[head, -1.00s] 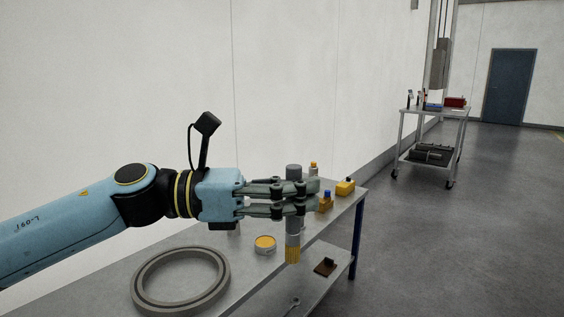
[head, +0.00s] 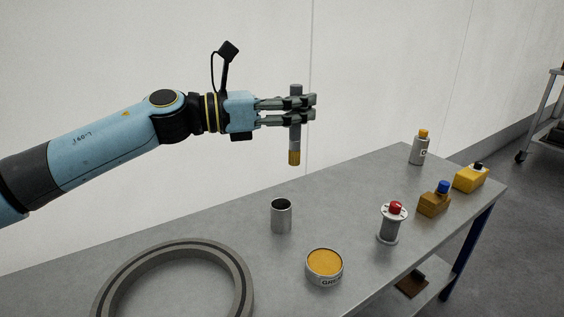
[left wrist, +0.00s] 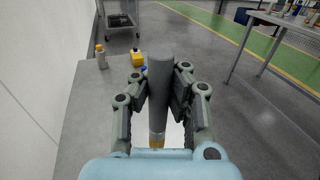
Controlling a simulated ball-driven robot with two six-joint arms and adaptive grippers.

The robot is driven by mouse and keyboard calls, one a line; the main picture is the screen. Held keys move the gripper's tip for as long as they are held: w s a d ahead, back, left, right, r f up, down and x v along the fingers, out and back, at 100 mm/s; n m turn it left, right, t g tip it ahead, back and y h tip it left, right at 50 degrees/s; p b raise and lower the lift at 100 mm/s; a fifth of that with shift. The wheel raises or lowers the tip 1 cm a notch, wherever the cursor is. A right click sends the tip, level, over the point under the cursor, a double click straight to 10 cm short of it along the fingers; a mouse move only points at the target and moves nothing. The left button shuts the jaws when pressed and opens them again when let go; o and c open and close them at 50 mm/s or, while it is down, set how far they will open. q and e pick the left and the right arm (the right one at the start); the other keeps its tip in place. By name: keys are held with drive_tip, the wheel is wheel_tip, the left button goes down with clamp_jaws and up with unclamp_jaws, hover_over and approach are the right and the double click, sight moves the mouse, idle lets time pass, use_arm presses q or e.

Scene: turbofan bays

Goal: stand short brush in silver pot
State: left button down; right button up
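My left gripper (head: 296,110) is shut on the short brush (head: 295,142), which has a grey handle and yellow bristles pointing down. The brush hangs upright in the air above the bench. The brush also shows in the left wrist view (left wrist: 158,95), between the fingers of the left gripper (left wrist: 160,100). The silver pot (head: 281,217) stands upright and open on the bench, below the brush and slightly to its left in the head view. Its inside bottom is hidden. My right gripper is not in view.
On the bench (head: 365,180) are a grey ring (head: 240,275), an open tin of yellow stuff (head: 325,266), a red-topped spool (head: 391,224), a blue-topped brown block (head: 434,204), a yellow block (head: 471,179) and a bottle (head: 419,150). Bare bench surrounds the pot.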

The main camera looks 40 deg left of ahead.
use_arm(q)
drive_tip(key=w+a+f+n+t+y+b, duration=0.2)
drive_tip(key=w+a+f+y+b, duration=0.1)
drive_tip(key=w+a+f+b, duration=0.5)
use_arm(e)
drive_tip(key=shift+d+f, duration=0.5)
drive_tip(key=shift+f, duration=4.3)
use_arm(q)
wheel_tip(320, 180, down, 13)
drive_tip(key=s+b, duration=0.1)
drive_tip(key=b, duration=0.8)
drive_tip(key=shift+s+r+n, duration=0.2)
drive_tip(key=shift+s+n, duration=0.05)
drive_tip(key=shift+n, duration=0.05)
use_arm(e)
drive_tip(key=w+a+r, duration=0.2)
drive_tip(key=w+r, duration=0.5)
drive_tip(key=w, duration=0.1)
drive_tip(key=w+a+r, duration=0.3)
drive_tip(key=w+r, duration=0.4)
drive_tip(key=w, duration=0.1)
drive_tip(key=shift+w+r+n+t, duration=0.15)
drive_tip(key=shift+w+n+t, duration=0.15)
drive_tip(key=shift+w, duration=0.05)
